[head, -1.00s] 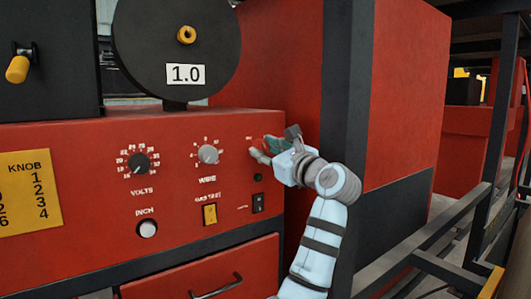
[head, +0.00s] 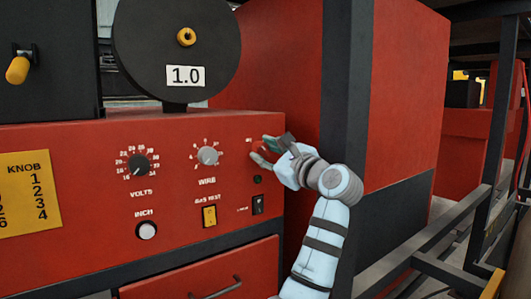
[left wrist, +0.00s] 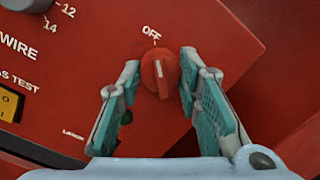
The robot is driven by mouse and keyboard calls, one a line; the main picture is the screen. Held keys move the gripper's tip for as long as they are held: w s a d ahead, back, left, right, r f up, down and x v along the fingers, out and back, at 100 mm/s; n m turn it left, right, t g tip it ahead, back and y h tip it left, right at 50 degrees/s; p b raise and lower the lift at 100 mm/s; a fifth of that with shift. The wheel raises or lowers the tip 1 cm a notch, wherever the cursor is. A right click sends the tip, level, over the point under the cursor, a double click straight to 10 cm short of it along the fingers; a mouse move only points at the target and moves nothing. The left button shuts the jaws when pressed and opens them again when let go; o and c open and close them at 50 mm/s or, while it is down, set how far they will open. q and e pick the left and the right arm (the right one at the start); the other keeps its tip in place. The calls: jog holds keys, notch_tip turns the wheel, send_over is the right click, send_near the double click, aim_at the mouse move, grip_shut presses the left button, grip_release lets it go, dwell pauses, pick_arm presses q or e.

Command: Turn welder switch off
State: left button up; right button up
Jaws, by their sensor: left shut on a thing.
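The welder switch (left wrist: 160,74) is a round red knob with a white pointer line, on the red welder panel. In the left wrist view its line points up, close to the tick under the OFF label (left wrist: 151,31). My left gripper (left wrist: 161,72) has its teal-padded fingers on either side of the knob and is shut on it. In the head view the left gripper (head: 262,149) is at the panel's right end, and its fingers partly hide the knob. My right gripper is in neither view.
Left of the switch are the wire knob (head: 208,155) and the volts knob (head: 138,164). Below are a yellow rocker (head: 209,215), a small black switch (head: 258,204) and a white inch button (head: 147,230). A red cabinet (head: 405,100) stands close to the right of my arm.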

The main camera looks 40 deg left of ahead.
pick_arm(q)
jog(key=o, duration=1.1)
jog(key=shift+o, duration=0.2)
jog(key=shift+d, duration=0.1)
jog(key=v, duration=1.2)
jog(key=shift+w, duration=0.15)
